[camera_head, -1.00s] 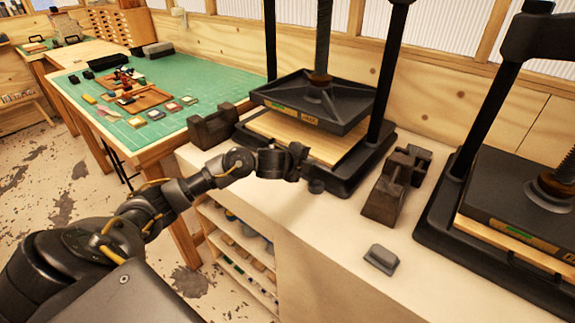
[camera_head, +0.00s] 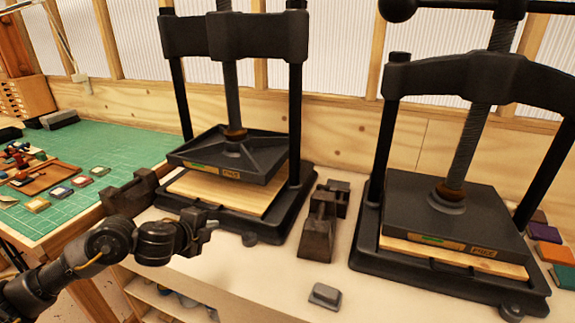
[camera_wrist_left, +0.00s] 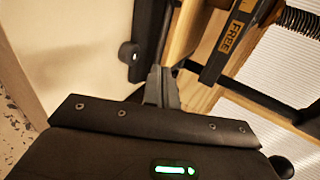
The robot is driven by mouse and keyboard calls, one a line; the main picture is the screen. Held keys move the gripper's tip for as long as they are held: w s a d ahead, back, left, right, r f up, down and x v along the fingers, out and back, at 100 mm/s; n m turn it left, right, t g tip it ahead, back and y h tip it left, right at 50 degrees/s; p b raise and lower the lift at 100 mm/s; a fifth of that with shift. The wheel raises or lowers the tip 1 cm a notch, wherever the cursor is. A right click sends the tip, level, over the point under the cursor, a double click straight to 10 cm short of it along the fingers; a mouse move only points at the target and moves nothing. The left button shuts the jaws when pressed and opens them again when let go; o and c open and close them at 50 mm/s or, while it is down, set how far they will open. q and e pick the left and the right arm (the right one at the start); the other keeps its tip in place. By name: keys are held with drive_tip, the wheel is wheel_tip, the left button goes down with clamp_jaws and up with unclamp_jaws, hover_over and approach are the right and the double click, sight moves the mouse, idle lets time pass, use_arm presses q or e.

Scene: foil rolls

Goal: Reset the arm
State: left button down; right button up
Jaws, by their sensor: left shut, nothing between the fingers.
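My left arm comes in from the lower left in the head view. Its gripper (camera_head: 208,232) is shut and empty, in front of the left book press (camera_head: 232,160), near the front left of its base. In the left wrist view the closed fingers (camera_wrist_left: 161,88) point toward the press, whose dark plate edge with the "FREE" label (camera_wrist_left: 230,38) shows at the upper right. Nothing is between the fingers. My right gripper is in neither current view.
A second press (camera_head: 450,215) stands at the right. Dark blocks (camera_head: 320,222) and a small grey block (camera_head: 324,295) lie on the pale bench between them. A green cutting mat (camera_head: 110,155) with small items lies at the left. Coloured blocks (camera_head: 545,233) sit at the far right.

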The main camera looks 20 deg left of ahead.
use_arm(q)
drive_tip(key=s+d+f+n, duration=0.2)
drive_tip(key=s+d+f, duration=0.1)
drive_tip(key=s+d+f+n+g, duration=0.1)
drive_tip(key=s+d+f+n, duration=0.1)
drive_tip(key=s+d+f, duration=0.1)
drive_tip(key=s+d+f+n, duration=0.2)
drive_tip(key=s+d+f, duration=0.1)
drive_tip(key=f, duration=0.2)
drive_tip(key=shift+s+n+g, duration=0.15)
drive_tip(key=shift+n+g, duration=0.15)
drive_tip(key=s+d+f+n+g, duration=0.1)
drive_tip(key=s+f+n+g, duration=0.3)
drive_tip(key=s, duration=0.7)
drive_tip(key=s+d+f+n+g, duration=0.25)
drive_tip(key=s+f+n, duration=0.35)
drive_tip(key=s, duration=0.6)
wheel_tip(320, 180, down, 26)
drive_tip(key=s+g, duration=0.1)
drive_tip(key=g, duration=0.1)
drive_tip(key=s+a+f, duration=0.2)
drive_tip(key=s+f, duration=0.5)
drive_tip(key=s, duration=0.1)
drive_tip(key=s+a+f+y, duration=0.1)
drive_tip(key=s+f, duration=0.7)
drive_tip(key=shift+s+a+f+g, duration=0.25)
drive_tip(key=shift+s+a+g, duration=0.1)
drive_tip(key=shift+g, duration=0.1)
